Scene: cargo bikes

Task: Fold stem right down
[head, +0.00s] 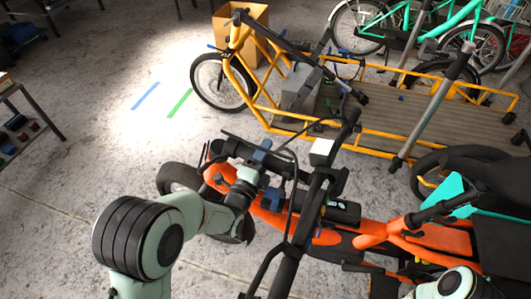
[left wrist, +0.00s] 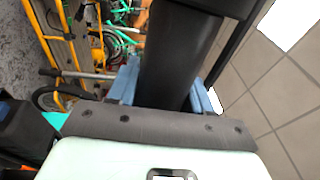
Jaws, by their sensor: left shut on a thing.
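The orange cargo bike (head: 270,218) stands in front of me, with a long black handlebar (head: 288,262) crossing its front part. My left gripper (head: 268,174) is at the front of this bike, left of the handlebar. In the left wrist view, my left gripper (left wrist: 165,92) has its blue fingers on both sides of a thick black tube, apparently the stem (left wrist: 180,60), and is shut on it. In the head view the held part is mostly hidden by the gripper and cables. Only a piece of my right arm shows at the bottom right; its gripper is out of view.
A yellow cargo bike (head: 290,125) with a wooden deck stands behind the orange one. Green bikes (head: 405,28) and a cardboard box (head: 240,22) are farther back. A dark shelf (head: 35,115) is at the left edge. The floor (head: 90,165) at left is free.

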